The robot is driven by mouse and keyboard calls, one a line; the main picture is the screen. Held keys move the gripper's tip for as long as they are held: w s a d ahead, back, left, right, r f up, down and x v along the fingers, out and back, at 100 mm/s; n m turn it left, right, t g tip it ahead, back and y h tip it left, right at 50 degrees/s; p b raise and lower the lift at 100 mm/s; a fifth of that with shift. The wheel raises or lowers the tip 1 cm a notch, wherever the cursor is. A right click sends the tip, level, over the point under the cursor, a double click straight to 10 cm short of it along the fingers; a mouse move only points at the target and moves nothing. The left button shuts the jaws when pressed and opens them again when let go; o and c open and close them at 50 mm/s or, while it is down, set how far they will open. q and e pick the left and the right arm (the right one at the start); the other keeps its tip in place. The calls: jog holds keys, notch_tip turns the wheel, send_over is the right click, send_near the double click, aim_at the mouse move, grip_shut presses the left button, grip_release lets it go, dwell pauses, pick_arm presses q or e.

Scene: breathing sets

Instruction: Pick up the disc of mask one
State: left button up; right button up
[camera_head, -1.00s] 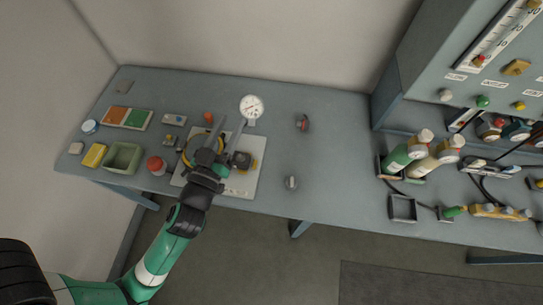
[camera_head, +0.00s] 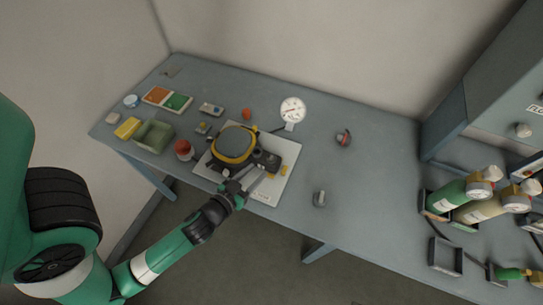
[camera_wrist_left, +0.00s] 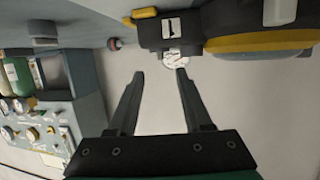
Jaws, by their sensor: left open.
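A mask (camera_head: 235,145) with a dark visor and yellow rim lies on the white board (camera_head: 283,180) in the head view. A black fitting (camera_head: 268,162) sits at its right side. In the wrist view, part of the mask (camera_wrist_left: 265,42) and the fitting (camera_wrist_left: 170,30) show at the top. My left gripper (camera_head: 259,176) is open and empty, just in front of the fitting. In the wrist view its two fingers (camera_wrist_left: 160,73) point toward the fitting, with nothing between them. I cannot tell which part is the disc. My right gripper is not in view.
A dial gauge (camera_head: 292,109) stands behind the board. A red-capped jar (camera_head: 184,150), a green tray (camera_head: 153,135) and a yellow block (camera_head: 128,128) lie to the left. A small knob (camera_head: 319,198) and a red part (camera_head: 343,138) lie right, with clear table around them.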

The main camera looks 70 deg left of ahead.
aim_at(270, 158)
pick_arm(q)
jog(key=shift+x, duration=1.15)
jog(key=p+x, duration=0.1)
jog(key=x, duration=0.4)
jog(key=shift+a+r, duration=0.1)
jog(key=shift+a, duration=0.05)
grip_shut()
